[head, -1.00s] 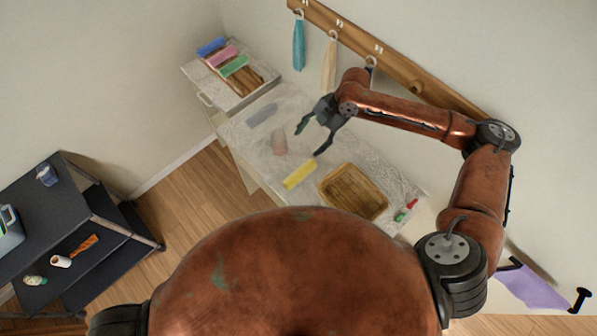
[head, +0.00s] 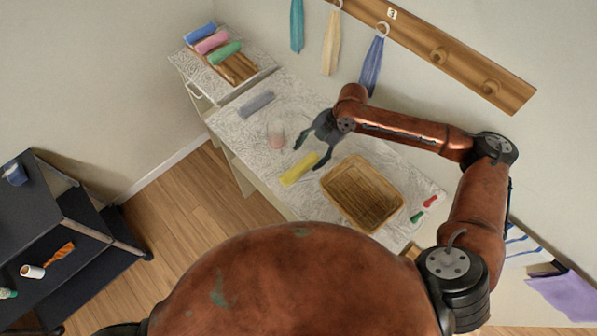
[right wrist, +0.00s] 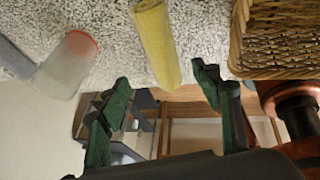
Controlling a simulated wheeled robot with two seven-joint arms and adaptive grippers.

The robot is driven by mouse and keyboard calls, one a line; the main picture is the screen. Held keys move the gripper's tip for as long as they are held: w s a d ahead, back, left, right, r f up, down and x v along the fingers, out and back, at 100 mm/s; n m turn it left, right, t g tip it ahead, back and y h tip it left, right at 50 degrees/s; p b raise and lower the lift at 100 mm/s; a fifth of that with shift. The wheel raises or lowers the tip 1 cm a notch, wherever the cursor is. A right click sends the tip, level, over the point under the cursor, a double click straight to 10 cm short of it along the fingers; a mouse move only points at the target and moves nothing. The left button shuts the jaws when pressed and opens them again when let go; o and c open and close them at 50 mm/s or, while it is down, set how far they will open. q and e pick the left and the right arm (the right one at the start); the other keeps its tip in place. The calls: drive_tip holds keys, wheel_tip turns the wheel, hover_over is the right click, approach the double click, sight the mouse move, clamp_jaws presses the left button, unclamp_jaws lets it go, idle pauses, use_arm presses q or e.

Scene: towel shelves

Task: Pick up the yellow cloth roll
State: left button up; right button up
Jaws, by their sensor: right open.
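The yellow cloth roll (head: 298,170) lies on the pale speckled counter, left of the wicker basket, in the head view. It also shows in the right wrist view (right wrist: 155,42), above and between the two fingers. My right gripper (head: 308,158) is open and empty, over the counter close to the roll. Its green-padded fingers (right wrist: 168,105) are spread apart in the right wrist view, and the roll does not look gripped. My left gripper is not in view.
The wicker basket (head: 348,218) is right of the roll. A translucent cup (head: 276,138) and a grey roll (head: 257,103) lie to its left. Blue, pink and green rolls (head: 212,42) sit on a rack at upper left. Cloths hang on wall pegs. A dark shelf (head: 40,215) stands at left.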

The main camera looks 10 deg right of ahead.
sight(301, 165)
drive_tip(key=x, duration=0.2)
drive_tip(key=shift+a+f, duration=0.1)
drive_tip(key=shift+f, duration=0.15)
drive_tip(key=shift+d+x, duration=0.1)
drive_tip(key=shift+x, duration=1.25)
drive_tip(key=shift+d+x, duration=0.15)
drive_tip(key=shift+x, duration=1.2)
drive_tip(key=shift+f, duration=0.15)
drive_tip(key=shift+c, duration=0.5)
drive_tip(key=c, duration=1.1)
